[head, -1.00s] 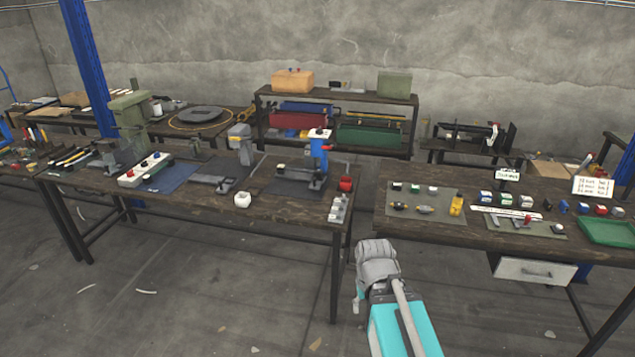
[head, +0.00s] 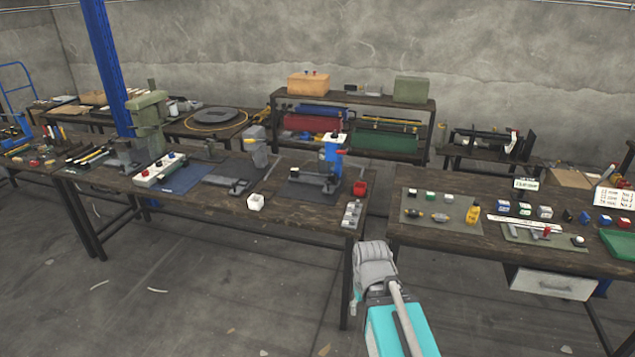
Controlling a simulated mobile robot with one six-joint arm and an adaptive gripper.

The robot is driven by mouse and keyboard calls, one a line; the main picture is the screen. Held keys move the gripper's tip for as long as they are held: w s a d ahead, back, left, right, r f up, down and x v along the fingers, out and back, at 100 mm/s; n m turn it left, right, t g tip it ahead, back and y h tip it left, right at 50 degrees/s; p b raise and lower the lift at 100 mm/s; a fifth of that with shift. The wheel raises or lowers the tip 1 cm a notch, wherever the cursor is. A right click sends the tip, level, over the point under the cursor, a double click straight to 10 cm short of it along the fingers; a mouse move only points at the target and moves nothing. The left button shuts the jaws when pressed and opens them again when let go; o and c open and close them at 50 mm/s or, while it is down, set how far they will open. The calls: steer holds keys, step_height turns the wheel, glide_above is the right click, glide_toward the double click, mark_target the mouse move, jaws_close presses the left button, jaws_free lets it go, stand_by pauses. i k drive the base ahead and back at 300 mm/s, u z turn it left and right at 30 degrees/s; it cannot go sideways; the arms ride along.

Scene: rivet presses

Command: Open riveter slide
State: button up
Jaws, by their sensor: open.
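Several presses stand on the middle workbench (head: 205,205). A larger green press (head: 147,112) stands farther left. Which of them is the riveter, and whether its slide is open, I cannot tell at this size. My teal and grey arm is folded low in front of the bench's right end, apart from every press. My gripper's fingers do not show.
A narrow gap separates the benches.

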mark_target(312, 180)
steer(key=u, duration=0.3)
steer(key=i, duration=1.55)
steer(key=z, duration=0.55)
steer(key=i, duration=0.5)
steer(key=z, duration=0.3)
steer(key=k, duration=0.95)
steer(key=z, duration=0.15)
steer(key=i, duration=0.15)
